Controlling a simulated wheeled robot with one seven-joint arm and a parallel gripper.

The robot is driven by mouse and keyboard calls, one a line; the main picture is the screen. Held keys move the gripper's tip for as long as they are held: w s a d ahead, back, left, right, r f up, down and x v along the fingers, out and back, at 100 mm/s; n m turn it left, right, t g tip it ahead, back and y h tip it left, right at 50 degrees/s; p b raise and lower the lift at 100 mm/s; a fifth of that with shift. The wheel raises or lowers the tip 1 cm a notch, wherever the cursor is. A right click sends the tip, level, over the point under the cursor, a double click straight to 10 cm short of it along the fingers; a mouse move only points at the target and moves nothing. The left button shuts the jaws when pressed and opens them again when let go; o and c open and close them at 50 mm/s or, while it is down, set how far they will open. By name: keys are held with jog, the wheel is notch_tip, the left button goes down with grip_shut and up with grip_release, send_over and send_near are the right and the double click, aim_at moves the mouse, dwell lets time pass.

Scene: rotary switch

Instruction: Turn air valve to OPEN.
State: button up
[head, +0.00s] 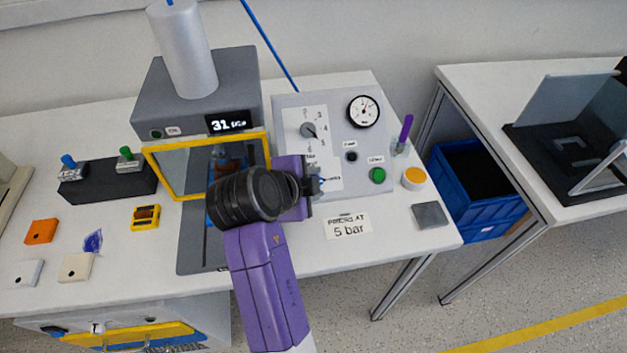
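A light grey control panel (355,155) stands on the table. My purple arm reaches up from the bottom, and my gripper (316,184) is at the lower left of this panel, in front of a white label plate (331,173). A small blue bit shows at the fingertips; it may be the air valve's handle, which is otherwise hidden. I cannot tell its position, whether the fingers touch it, or whether they are open or shut. The small label print beside it is unreadable. A grey rotary knob (308,130) with a numbered scale sits above.
The panel also carries a gauge (363,112), a black button (351,156) and a green button (377,175). A press with a yellow frame (205,145) stands left of the panel.

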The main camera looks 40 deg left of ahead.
jog(key=v, duration=0.7)
jog(key=shift+s, duration=0.2)
jog(key=shift+r, duration=0.1)
